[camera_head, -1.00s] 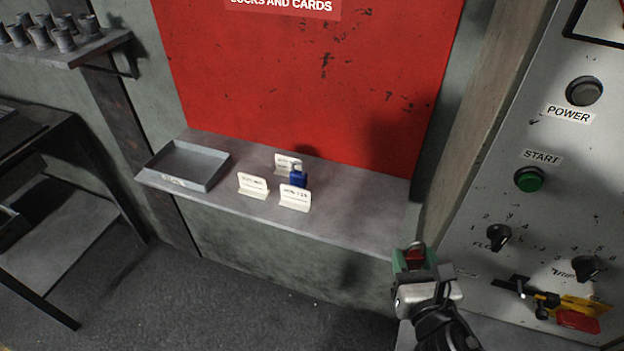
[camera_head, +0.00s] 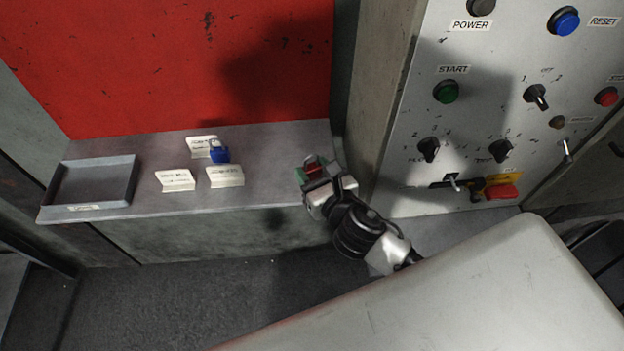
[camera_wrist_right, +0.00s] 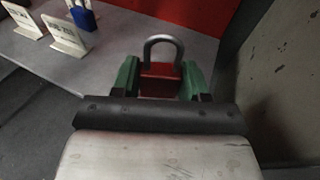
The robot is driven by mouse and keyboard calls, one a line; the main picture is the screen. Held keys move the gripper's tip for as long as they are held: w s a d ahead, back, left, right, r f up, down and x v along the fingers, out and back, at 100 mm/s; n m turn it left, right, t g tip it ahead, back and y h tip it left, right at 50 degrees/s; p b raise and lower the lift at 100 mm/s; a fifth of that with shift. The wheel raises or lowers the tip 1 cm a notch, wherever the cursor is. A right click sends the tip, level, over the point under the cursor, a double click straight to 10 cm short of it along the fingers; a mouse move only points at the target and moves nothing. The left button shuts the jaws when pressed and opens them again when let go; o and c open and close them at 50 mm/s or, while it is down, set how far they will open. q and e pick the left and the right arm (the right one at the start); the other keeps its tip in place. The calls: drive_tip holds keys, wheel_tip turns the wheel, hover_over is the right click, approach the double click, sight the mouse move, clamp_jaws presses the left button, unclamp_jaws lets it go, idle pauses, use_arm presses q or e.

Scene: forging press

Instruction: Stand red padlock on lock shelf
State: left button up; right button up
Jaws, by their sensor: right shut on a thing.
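The red padlock (camera_wrist_right: 161,80) is held upright between the green fingers of my right gripper (camera_wrist_right: 163,82), its grey shackle pointing away from the wrist in the right wrist view. In the head view my right gripper (camera_head: 316,174) is at the right end of the lock shelf (camera_head: 285,160), with a bit of the red padlock (camera_head: 313,167) showing between its fingers. I cannot tell the gap between padlock and shelf. A blue padlock (camera_head: 219,155) stands on the shelf among white cards; it also shows in the right wrist view (camera_wrist_right: 84,17). My left gripper is not in view.
Three white label cards (camera_head: 176,180) stand around the blue padlock. A grey tray (camera_head: 62,212) sits at the shelf's left end. The shelf's right part is clear. A control panel (camera_head: 470,120) with buttons and switches rises to the right, beside an upright wall edge.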

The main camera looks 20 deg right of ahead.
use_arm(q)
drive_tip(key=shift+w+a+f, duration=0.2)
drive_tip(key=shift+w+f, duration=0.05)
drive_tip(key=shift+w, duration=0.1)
use_arm(e)
drive_tip(key=shift+f, duration=1.5)
drive_tip(key=shift+f+b, duration=0.2)
drive_tip(key=shift+b, duration=0.15)
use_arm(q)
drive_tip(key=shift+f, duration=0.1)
use_arm(e)
drive_tip(key=o, duration=1)
drive_tip(key=shift+c, duration=0.2)
drive_tip(key=shift+r, duration=0.2)
drive_tip(key=shift+s+d, duration=0.1)
drive_tip(key=shift+s, duration=0.2)
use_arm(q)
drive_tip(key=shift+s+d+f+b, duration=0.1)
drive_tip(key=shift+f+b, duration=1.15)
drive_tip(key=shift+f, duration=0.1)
use_arm(e)
drive_tip(key=s+d+r, duration=0.1)
drive_tip(key=s, duration=1)
drive_tip(key=shift+s+r, duration=0.15)
drive_tip(key=shift+r, duration=0.25)
